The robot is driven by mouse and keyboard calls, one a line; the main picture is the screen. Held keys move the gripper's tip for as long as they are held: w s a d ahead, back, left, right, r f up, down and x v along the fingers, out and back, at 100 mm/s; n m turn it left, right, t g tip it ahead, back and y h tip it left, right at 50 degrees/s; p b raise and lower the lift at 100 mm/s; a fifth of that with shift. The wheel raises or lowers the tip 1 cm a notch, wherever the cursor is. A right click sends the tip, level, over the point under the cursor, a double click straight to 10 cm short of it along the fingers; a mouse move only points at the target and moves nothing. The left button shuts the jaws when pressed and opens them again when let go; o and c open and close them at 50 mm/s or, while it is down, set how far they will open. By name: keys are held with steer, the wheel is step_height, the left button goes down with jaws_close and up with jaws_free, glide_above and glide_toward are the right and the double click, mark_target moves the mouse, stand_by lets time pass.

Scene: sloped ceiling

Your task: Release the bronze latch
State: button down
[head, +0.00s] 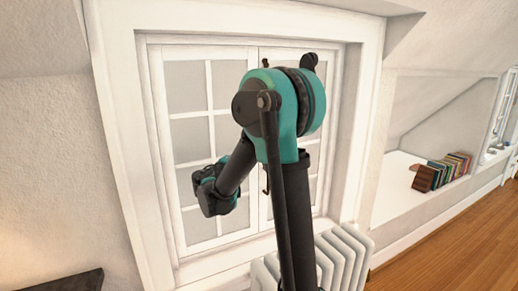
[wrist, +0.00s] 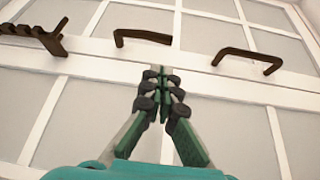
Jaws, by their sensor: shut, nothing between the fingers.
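A white double window fills the wrist view, and bronze fittings sit along its meeting frame bars. One is a dark bronze piece with several prongs (wrist: 32,38) at the left; beside it are a bronze bar handle (wrist: 143,37) and another bar handle (wrist: 247,60). I cannot tell for sure which is the latch; the pronged piece looks most like it. My gripper (wrist: 161,72) is shut and empty, its tips just below the first bar handle in the picture, with no contact visible. In the head view my arm hides most of the fittings; one bronze bit (head: 266,63) shows at the top.
A white radiator (head: 340,255) stands below the window at the right. A deep white window frame (head: 118,150) surrounds the panes. Books (head: 450,170) sit on a ledge further right. A dark surface (head: 60,283) is at the lower left.

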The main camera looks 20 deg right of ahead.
steer(key=x, duration=1)
steer(key=shift+s+d+n, duration=0.2)
steer(key=shift+s+n, duration=0.2)
steer(key=shift+s, duration=0.05)
stand_by(0.5)
steer(key=s+d+r+n+g+y, duration=0.1)
steer(key=s+r+n+g+y, duration=0.1)
steer(key=s+r+n+g, duration=0.3)
steer(key=s+n+g, duration=0.2)
steer(key=n, duration=0.2)
steer(key=shift+s+d+r+n+g, duration=0.25)
steer(key=shift+s+r+n+g, duration=0.05)
steer(key=shift+s+r+g, duration=0.1)
stand_by(0.5)
steer(key=shift+r, duration=0.1)
stand_by(0.4)
